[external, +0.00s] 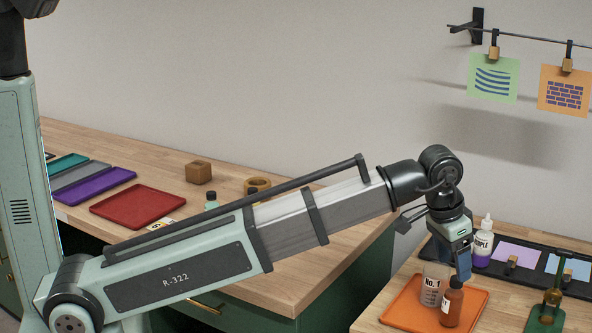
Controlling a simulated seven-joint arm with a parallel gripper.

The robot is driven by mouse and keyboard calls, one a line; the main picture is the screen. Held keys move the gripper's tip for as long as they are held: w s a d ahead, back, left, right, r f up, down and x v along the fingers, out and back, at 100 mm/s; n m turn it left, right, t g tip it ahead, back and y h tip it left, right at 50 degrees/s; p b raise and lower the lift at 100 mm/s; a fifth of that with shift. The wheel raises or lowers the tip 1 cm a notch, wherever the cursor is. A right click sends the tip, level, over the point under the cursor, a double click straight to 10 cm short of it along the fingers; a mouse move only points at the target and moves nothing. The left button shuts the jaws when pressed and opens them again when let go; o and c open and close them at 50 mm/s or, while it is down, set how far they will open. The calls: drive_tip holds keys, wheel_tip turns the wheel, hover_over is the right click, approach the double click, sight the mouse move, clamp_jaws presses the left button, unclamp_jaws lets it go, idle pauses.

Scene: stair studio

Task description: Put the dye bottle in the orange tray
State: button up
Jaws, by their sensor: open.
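The orange tray (399,309) lies on the right-hand bench. A brown bottle with a dark cap (452,305) stands upright in it, at its right side. A clear cup marked "NO.1" (432,287) stands just left of the bottle. A white dropper bottle with purple in its lower part (483,247) stands behind the tray; no readable label tells which bottle is the dye bottle. My gripper (462,275) points down, open, at the brown bottle's cap. Whether its fingers touch the cap cannot be told.
A dark board with purple and blue cards (515,254) lies behind the tray. The left bench holds a red tray (137,206), a wooden block (198,172) and a tape roll (257,185).

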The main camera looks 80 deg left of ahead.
drive_tip(key=shift+v, duration=2.1)
